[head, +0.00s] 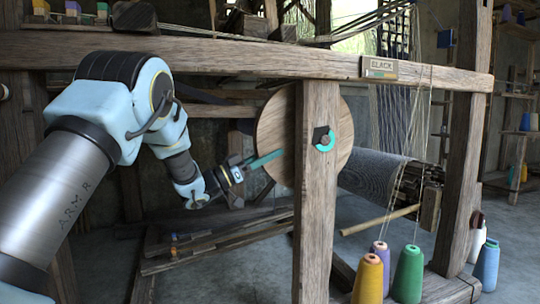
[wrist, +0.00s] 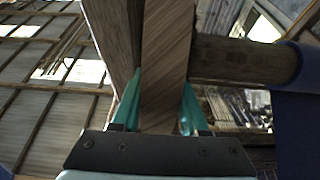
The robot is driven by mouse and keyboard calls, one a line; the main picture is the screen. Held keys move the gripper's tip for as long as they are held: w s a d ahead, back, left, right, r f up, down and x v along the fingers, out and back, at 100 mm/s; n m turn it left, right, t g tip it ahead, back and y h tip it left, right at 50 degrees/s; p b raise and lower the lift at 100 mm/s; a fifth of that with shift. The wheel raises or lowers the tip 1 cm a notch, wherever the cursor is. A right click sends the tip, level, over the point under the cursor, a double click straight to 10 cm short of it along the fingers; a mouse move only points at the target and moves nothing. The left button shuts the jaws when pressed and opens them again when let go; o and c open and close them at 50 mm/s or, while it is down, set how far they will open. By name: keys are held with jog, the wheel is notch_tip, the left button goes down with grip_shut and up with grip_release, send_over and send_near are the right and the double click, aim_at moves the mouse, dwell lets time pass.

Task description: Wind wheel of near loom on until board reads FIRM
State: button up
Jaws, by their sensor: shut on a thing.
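The near loom's wheel (head: 275,130) is a large round wooden disc, partly hidden behind the loom's front post (head: 317,200). My gripper (head: 266,160), with teal fingers, reaches the wheel from the left at its lower left part. In the wrist view the fingers (wrist: 160,100) stand on both sides of a striped wooden piece (wrist: 165,60), which looks like the wheel's rim, and are shut on it. Dark cloth (head: 375,175) is on a roller right of the wheel.
The thick top beam (head: 230,55) runs above my arm. A teal and black fitting (head: 323,139) sits on the front post. Yellow (head: 368,280), green (head: 408,275) and blue (head: 487,265) yarn cones stand at lower right. A wooden rod (head: 380,220) sticks out below the cloth.

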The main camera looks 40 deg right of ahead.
grip_shut()
dwell(0.8)
